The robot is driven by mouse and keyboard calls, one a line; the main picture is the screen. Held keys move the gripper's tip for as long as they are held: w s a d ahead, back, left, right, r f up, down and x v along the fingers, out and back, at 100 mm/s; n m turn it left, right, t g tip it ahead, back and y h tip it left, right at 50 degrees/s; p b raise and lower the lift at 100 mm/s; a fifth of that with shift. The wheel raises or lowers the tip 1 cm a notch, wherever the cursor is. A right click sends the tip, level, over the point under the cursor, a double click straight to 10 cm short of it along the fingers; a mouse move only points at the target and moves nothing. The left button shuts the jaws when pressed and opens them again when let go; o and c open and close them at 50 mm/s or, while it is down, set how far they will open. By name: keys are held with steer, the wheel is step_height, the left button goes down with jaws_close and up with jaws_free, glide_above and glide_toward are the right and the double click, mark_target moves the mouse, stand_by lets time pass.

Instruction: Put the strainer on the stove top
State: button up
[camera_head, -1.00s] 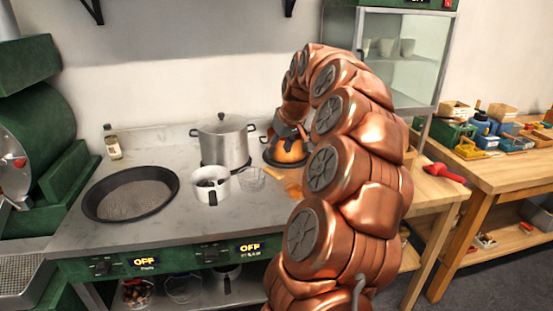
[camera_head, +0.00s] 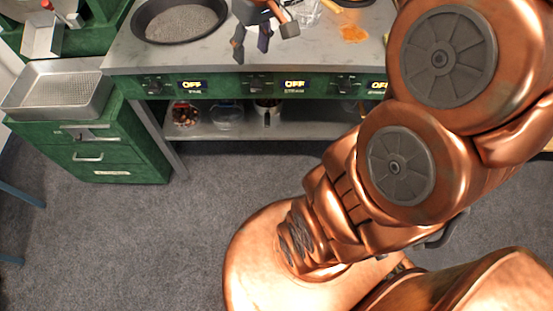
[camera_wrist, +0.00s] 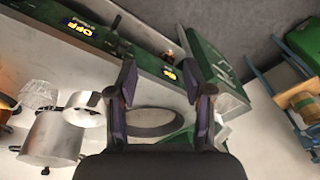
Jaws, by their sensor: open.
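The grey stove top (camera_head: 330,58) has a dark round pan (camera_head: 180,41) on its left. A clear or mesh bowl, possibly the strainer, stands on the stove behind my gripper (camera_head: 307,12); it also shows at the left in the wrist view (camera_wrist: 38,93). A similar pale bowl (camera_head: 228,118) sits on the shelf below; I cannot tell which is the strainer. My gripper (camera_head: 264,42) is open and empty, pointing down over the stove's front edge. In the wrist view my gripper (camera_wrist: 158,70) has spread fingers, with the pan visible beyond.
The lower shelf (camera_head: 310,128) also holds a bowl of chestnuts (camera_head: 185,116) and a small pot (camera_head: 267,112). A big pot (camera_wrist: 50,140) and a white pot (camera_wrist: 84,110) stand on the stove. Green drawers (camera_head: 115,150) stand left. The floor (camera_head: 170,235) in front is clear.

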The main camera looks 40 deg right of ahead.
steer(key=s+a+f+g, duration=0.1)
steer(key=s+a+f, duration=0.2)
steer(key=s, duration=0.3)
steer(key=s+a+f+g, duration=0.1)
steer(key=s+a+f, duration=0.2)
steer(key=s, duration=0.4)
steer(key=s+a+f+g, duration=0.1)
steer(key=s+a+f, duration=0.1)
steer(key=s, duration=0.5)
steer(key=shift+s+a+f+m+g+h, duration=0.3)
steer(key=shift+a+f+h, duration=0.1)
steer(key=shift+a, duration=0.2)
steer(key=shift+r+p, duration=0.8)
steer(key=shift+c, duration=0.9)
